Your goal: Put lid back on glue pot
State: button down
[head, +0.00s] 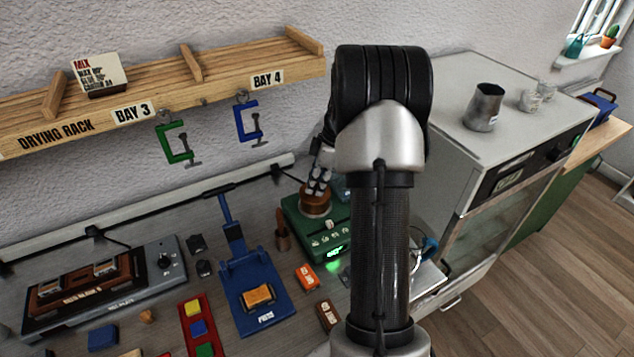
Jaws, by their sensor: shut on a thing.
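The copper-brown glue pot (315,204) sits in the green heater (326,240), which has a lit green display on its front. My gripper (318,188) is right above the pot, partly behind my own arm. It is shut on the lid, which is small here and mostly hidden by the fingers. The lid is at or just over the pot's top; I cannot tell whether it touches the rim.
A wooden-handled brush (282,232) stands left of the heater. A blue press (250,285) and a hot plate (105,285) are further left. An orange block (306,277) lies in front. The drying rack (150,95) with hanging clamps is above.

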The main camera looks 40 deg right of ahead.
jog(key=c, duration=1.4)
grip_release()
jog(key=shift+o, duration=0.2)
jog(key=o, duration=0.5)
jog(key=shift+r+p, duration=2.05)
jog(key=shift+r, duration=1.4)
jog(key=shift+c, duration=0.5)
